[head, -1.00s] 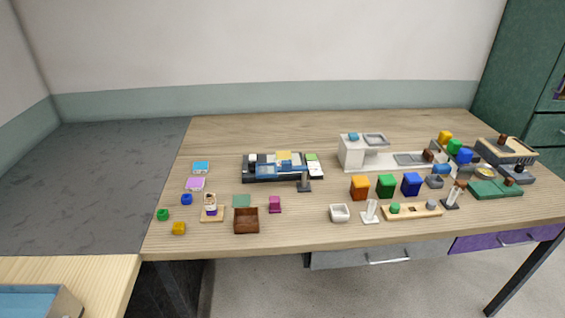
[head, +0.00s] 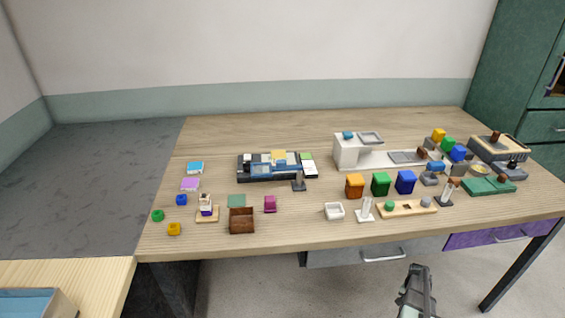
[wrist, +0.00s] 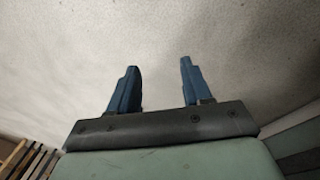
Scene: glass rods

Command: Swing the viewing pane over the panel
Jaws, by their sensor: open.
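A dark panel (head: 243,175) lies on the wooden table left of centre, with small white, yellow and blue parts on it. A blue-framed pane (head: 262,170) shows over its front middle, and a thin blue bar seems to run from it to a dark post (head: 299,183) at the panel's front right. Whether this is the viewing pane, and its exact angle, is too small to tell. My gripper (head: 420,272) is low in front of the table's front edge, far right of the panel. In the wrist view its two blue fingers (wrist: 160,66) are apart with nothing between them.
Orange, green and blue blocks (head: 380,184) stand right of the post. A white stand (head: 347,152) is behind them. Drawers (head: 360,255) hang under the table edge. The table behind the panel is clear.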

